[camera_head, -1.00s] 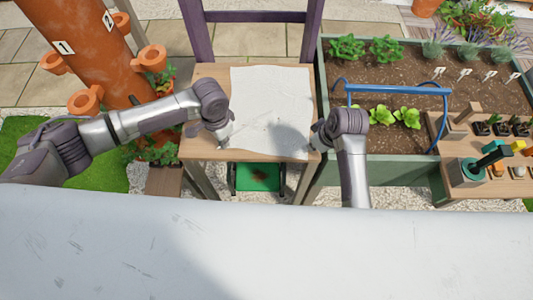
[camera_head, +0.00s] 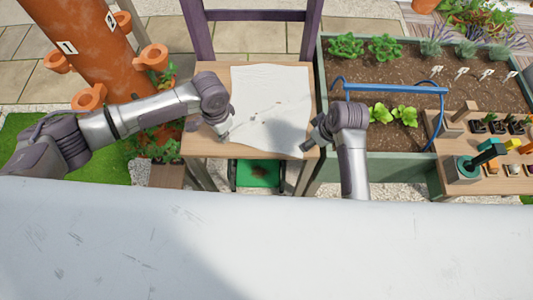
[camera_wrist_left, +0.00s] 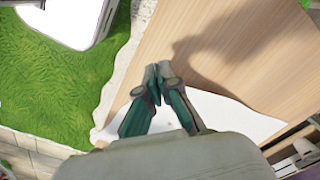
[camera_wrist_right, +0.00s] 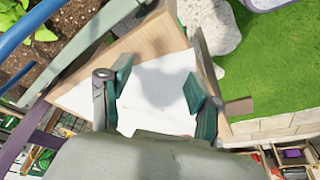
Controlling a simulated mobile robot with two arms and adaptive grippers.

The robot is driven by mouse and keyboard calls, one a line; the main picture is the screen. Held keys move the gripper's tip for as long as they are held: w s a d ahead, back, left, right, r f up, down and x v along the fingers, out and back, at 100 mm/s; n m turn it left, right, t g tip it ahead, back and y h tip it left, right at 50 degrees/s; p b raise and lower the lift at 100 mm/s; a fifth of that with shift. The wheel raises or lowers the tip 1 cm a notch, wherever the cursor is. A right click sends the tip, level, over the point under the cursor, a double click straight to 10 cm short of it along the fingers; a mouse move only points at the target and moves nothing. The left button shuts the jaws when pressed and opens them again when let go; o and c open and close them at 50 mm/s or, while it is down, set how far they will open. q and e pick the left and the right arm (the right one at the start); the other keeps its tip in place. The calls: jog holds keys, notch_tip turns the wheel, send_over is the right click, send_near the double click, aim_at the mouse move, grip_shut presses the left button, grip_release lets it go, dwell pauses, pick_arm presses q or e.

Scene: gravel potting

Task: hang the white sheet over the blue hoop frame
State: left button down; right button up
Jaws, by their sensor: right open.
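The white sheet (camera_head: 268,100) lies spread on the wooden seat of a purple-backed chair, its front right corner at the seat's front edge. My left gripper (camera_head: 222,132) is at the sheet's front left edge; in the left wrist view its fingers (camera_wrist_left: 158,72) are together, with sheet (camera_wrist_left: 240,115) on both sides, and look pinched on it. My right gripper (camera_head: 308,144) is at the sheet's front right corner; in the right wrist view its fingers (camera_wrist_right: 158,88) are apart with sheet (camera_wrist_right: 155,85) between and below them. The blue hoop frame (camera_head: 395,90) stands over the planter bed, bare.
The planter bed (camera_head: 322,100) with seedlings stands right of the chair seat (camera_head: 205,150). A wooden tool board (camera_head: 500,187) with pots is at the right. A terracotta tower planter (camera_head: 95,55) rises at the left. A green tray (camera_head: 258,174) sits below the seat.

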aim_at(298, 149)
jog(key=shift+c, duration=0.8)
jog(key=shift+s+d+f, duration=0.1)
jog(key=shift+s, duration=0.15)
jog(key=shift+c, duration=0.7)
jog(key=shift+s+r+m+t+y, duration=0.8)
jog(key=shift+s+r+t+y, duration=0.5)
jog(key=shift+s+t, duration=1.15)
jog(key=shift+g, duration=0.45)
jog(key=x, duration=0.8)
jog(key=shift+s+d+f, duration=0.2)
jog(key=shift+d+f, duration=0.15)
